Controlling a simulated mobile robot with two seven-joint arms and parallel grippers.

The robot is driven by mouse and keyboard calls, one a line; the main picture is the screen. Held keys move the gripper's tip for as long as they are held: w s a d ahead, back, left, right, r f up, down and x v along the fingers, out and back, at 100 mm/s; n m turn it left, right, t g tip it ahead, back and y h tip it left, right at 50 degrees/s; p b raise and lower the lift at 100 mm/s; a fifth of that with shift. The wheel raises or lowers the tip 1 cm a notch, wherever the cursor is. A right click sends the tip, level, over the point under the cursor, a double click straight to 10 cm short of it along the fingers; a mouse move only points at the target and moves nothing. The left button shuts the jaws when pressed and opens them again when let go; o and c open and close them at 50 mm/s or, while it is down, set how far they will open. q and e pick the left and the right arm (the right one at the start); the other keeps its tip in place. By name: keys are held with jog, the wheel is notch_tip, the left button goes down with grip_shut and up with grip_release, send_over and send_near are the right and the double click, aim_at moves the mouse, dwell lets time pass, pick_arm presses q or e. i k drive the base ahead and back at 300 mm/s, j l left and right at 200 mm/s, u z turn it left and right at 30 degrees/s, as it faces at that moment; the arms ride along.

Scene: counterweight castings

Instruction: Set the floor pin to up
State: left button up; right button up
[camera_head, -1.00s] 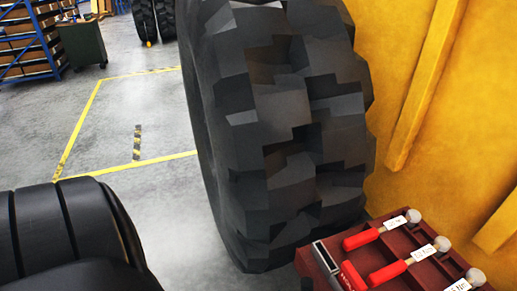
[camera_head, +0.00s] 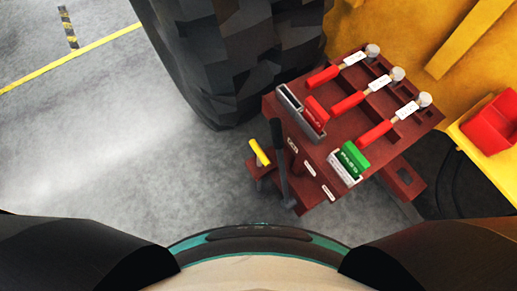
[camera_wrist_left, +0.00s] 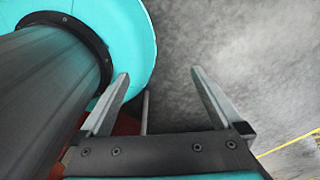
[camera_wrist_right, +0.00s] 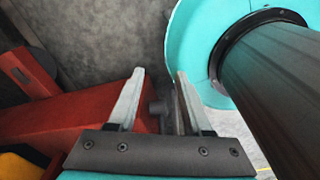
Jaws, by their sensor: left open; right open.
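A dark red stand (camera_head: 290,185) is low in front of me in the head view. On its left side, near the floor, a small red block carries a yellow-topped piece (camera_head: 259,152), tilted in the picture; I cannot tell for sure that this is the floor pin, nor its setting. A dark upright bar (camera_head: 280,165) is beside it. My left gripper (camera_wrist_left: 160,75) is open and empty above grey floor, with a thin grey rod (camera_wrist_left: 145,112) behind it. My right gripper (camera_wrist_right: 160,75) is open, with a red surface (camera_wrist_right: 75,125) at its left. Neither gripper shows in the head view.
The stand's top holds several red-handled pieces (camera_head: 376,133) with grey knobs, a red piece (camera_head: 316,109) in a grey slot and a green one (camera_head: 354,156). A big tyre (camera_head: 225,60) is behind it. A red bin (camera_head: 492,122) is at right. Floor at left is clear.

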aim_at(262, 158)
jog(key=j+z, duration=0.4)
jog(key=j, duration=0.4)
jog(key=j+z, duration=0.35)
jog(key=j, duration=0.4)
